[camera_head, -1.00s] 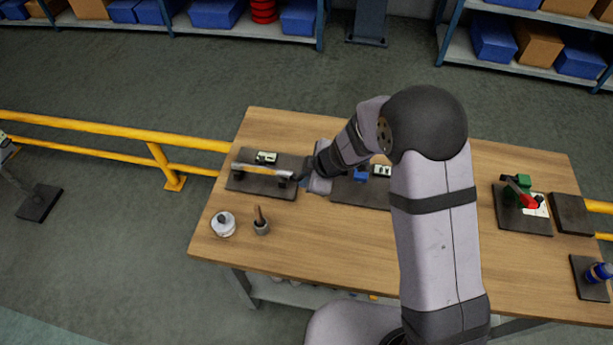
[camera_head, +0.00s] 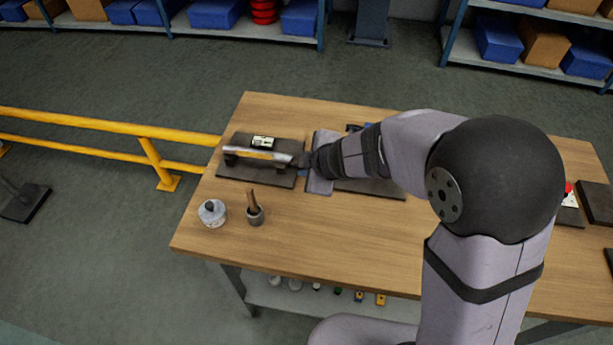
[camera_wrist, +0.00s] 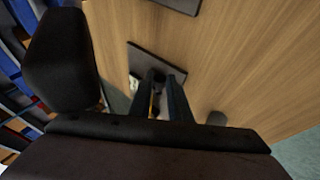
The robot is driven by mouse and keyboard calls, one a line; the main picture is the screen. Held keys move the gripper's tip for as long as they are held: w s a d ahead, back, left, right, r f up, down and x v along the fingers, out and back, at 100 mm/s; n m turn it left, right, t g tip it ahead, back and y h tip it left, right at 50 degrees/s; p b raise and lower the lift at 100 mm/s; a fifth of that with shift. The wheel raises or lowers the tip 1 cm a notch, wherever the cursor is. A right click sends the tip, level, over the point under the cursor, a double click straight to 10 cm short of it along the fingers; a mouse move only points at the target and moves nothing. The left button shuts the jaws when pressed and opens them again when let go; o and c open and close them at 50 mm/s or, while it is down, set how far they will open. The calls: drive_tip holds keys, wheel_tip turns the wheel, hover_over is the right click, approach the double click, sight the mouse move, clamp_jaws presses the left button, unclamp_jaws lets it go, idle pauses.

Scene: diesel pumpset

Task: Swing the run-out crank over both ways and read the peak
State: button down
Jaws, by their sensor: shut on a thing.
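The run-out fixture is a pale shaft (camera_head: 262,153) lying across two dark supports on a black base plate (camera_head: 232,173), at the left of the bench in the head view. A small white-faced gauge (camera_head: 263,142) sits behind the shaft; its reading is too small to make out. My gripper (camera_head: 302,161) is at the shaft's right end, shut on the crank there. The crank is mostly hidden by the fingers and wrist. In the wrist view my fingers (camera_wrist: 168,82) reach down close together by the dark plate (camera_wrist: 160,61), and the part between them is barely visible.
A round white-topped pot (camera_head: 212,213) and a small grey cup holding a brown handle (camera_head: 254,212) stand in front of the fixture. Another dark plate (camera_head: 375,188) lies right of my gripper. The bench front (camera_head: 330,245) is clear. A yellow rail (camera_head: 110,125) runs at left.

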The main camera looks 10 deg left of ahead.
drive_tip(key=shift+s+f+n+t+b, duration=0.25)
drive_tip(key=shift+f+t+b, duration=0.45)
drive_tip(key=shift+b, duration=2.8)
drive_tip(key=shift+s+f+n+t+b, duration=0.1)
drive_tip(key=shift+s+f+t+b, duration=0.4)
drive_tip(key=shift+b, duration=2.95)
drive_tip(key=t+b, duration=0.1)
drive_tip(key=b, duration=0.3)
drive_tip(key=shift+f, duration=0.25)
drive_tip(key=shift+r+t+b, duration=0.1)
drive_tip(key=shift+t+b, duration=0.4)
drive_tip(key=shift+b, duration=0.75)
drive_tip(key=c, duration=1.6)
unclamp_jaws()
drive_tip(key=shift+c, duration=0.2)
drive_tip(key=shift+r, duration=0.1)
wheel_tip(320, 180, up, 10)
drive_tip(key=p, duration=0.8)
drive_tip(key=shift+p, duration=0.3)
